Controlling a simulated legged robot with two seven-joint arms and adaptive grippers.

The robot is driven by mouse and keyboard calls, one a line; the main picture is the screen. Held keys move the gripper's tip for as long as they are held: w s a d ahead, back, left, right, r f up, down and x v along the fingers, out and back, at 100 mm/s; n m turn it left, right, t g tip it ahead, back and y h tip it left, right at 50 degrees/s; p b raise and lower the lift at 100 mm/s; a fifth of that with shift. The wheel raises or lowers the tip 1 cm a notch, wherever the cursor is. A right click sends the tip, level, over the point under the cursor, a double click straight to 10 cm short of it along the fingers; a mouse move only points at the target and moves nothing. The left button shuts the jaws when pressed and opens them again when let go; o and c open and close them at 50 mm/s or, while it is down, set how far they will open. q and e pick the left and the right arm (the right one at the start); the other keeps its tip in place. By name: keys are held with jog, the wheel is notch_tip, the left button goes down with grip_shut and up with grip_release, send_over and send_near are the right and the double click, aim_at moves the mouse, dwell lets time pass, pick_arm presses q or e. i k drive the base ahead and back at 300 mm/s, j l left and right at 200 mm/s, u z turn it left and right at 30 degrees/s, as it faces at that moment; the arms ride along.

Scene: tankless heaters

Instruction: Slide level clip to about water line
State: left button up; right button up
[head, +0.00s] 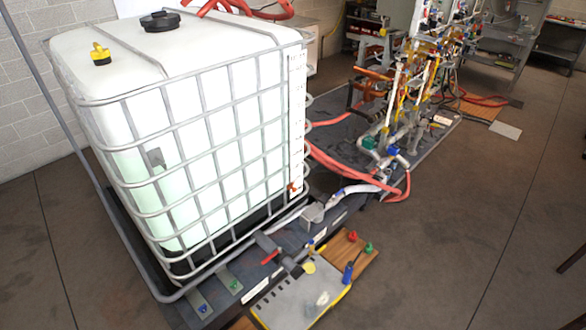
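A small red clip (292,187) sits near the bottom of a white vertical scale strip (297,110) with dark marks. I take it to be the level clip. The strip runs up the right corner of a large white caged tank (185,120). Pale green water (190,208) shows through the tank's lower part. Its upper edge is faint, about mid-height on the tank, and lies higher than the red clip. Neither of my grippers is in view, and nothing is seen touching the clip.
Red hoses (345,165) run from near the tank's right side to a pipe rack (400,110). Open floor (470,220) lies to the right.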

aim_at(291, 186)
jog(key=i+l+u, duration=0.15)
jog(key=u, duration=0.25)
jog(key=i+l+u, duration=0.1)
jog(key=l+u, duration=0.15)
jog(key=u, duration=0.2)
jog(key=i+l+u, duration=0.2)
jog(key=l, duration=0.6)
jog(key=i+l+u, duration=0.2)
jog(key=l, duration=0.6)
jog(key=l+u, duration=0.2)
jog(key=l, duration=0.6)
jog(key=k, duration=0.05)
